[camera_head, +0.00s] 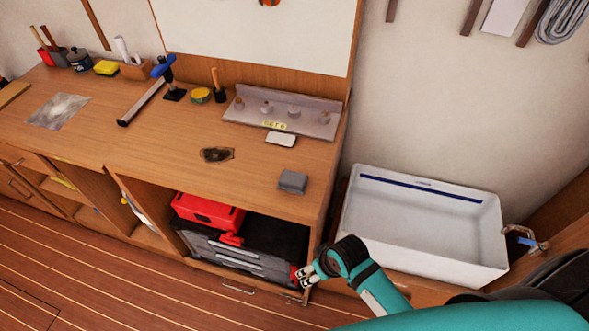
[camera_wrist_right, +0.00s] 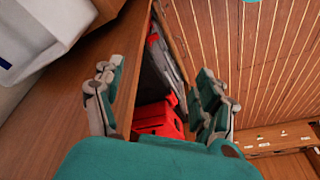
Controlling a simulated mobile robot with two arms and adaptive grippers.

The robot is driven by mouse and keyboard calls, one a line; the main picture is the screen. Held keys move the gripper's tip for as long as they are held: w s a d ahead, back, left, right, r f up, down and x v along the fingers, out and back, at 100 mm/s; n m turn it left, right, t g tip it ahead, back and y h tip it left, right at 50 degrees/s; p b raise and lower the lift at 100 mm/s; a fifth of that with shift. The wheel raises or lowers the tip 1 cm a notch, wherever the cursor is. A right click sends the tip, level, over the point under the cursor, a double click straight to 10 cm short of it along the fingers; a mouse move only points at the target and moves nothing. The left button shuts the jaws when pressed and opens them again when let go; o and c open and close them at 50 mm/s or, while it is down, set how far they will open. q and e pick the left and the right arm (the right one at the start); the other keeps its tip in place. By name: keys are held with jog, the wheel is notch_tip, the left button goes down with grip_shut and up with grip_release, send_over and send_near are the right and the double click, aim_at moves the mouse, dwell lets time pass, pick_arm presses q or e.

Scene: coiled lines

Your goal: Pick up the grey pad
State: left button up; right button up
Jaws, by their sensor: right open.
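The grey pad (camera_head: 292,182) is a small dark grey block. It lies flat on the wooden bench top near its right front corner, in the head view. My right gripper (camera_head: 303,278) is in front of the bench, below and slightly right of the pad, and apart from it. In the right wrist view its two fingers (camera_wrist_right: 160,98) are spread with nothing between them. The pad cannot be made out in the wrist view. My left gripper is in neither view.
A white sink (camera_head: 425,225) stands right of the bench. A red case (camera_head: 208,211) sits in the open shelf below. A metal rack (camera_head: 282,112) and a white block (camera_head: 281,139) are behind the pad.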

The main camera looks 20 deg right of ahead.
jog(key=w+a+r+n+y+p, duration=0.1)
jog(key=w+a+r+n, duration=0.15)
jog(key=r, duration=0.45)
jog(key=w+a+r+n+p, duration=0.1)
jog(key=a+r, duration=0.2)
jog(key=r, duration=0.5)
jog(key=w+a+r+n+y, duration=0.1)
jog(key=w+a+r+n, duration=0.1)
jog(key=r, duration=0.5)
jog(key=w+d+r+n+g+h, duration=0.1)
jog(key=w+d+r+g+h, duration=0.15)
jog(key=w+r, duration=0.35)
jog(key=w+d+r+n+g+h, duration=0.15)
jog(key=w+d+r, duration=0.25)
jog(key=r, duration=0.5)
jog(key=t+p, duration=0.1)
jog(key=p, duration=0.2)
send_over(293, 178)
jog(key=f, duration=0.8)
jog(key=s+f, duration=0.1)
jog(key=f, duration=0.5)
jog(key=w+f+p, duration=0.1)
jog(key=f, duration=0.1)
jog(key=shift+f, duration=0.7)
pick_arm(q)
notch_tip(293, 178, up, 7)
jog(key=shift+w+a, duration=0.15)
pick_arm(e)
jog(key=shift+c, duration=0.4)
